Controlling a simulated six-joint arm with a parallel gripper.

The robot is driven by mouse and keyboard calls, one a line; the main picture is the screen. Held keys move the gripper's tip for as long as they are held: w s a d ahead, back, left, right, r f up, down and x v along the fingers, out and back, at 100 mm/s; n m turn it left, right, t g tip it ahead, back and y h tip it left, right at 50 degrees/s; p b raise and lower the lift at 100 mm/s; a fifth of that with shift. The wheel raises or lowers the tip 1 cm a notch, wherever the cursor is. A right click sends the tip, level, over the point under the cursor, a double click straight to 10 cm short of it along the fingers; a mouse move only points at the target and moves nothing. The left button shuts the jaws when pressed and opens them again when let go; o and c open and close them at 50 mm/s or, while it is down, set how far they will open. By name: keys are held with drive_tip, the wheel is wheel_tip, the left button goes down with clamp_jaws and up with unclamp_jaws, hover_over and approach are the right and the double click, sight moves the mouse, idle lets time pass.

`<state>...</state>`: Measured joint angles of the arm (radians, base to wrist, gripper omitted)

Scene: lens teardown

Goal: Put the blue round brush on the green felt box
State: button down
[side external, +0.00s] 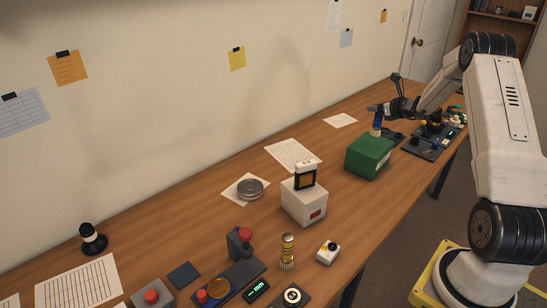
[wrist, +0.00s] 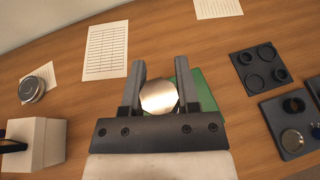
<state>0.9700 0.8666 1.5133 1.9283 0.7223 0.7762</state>
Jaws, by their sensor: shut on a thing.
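The green felt box (side external: 370,158) stands on the wooden table at the right of the side view. Part of its green top also shows in the wrist view (wrist: 204,92), behind the right finger. My gripper (side external: 378,108) is over the box and shut on the blue round brush (side external: 376,131).
A white box (side external: 303,203) with a dark framed piece stands left of the green box. A dark plate with rings (wrist: 260,69) and another dark tray (wrist: 292,125) lie to the right in the wrist view. A printed sheet (wrist: 106,50) lies flat behind.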

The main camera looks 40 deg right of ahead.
drive_tip(key=shift+w+d+f, duration=0.3)
drive_tip(key=shift+f, duration=0.2)
drive_tip(key=shift+w+d+f, duration=0.1)
drive_tip(key=shift+f, duration=0.8)
drive_tip(key=shift+w+d+f, duration=0.1)
drive_tip(key=shift+f, duration=0.8)
drive_tip(key=shift+f, duration=0.1)
drive_tip(key=shift+c, duration=1.7)
unclamp_jaws()
drive_tip(key=v, duration=0.7)
drive_tip(key=shift+s, duration=0.2)
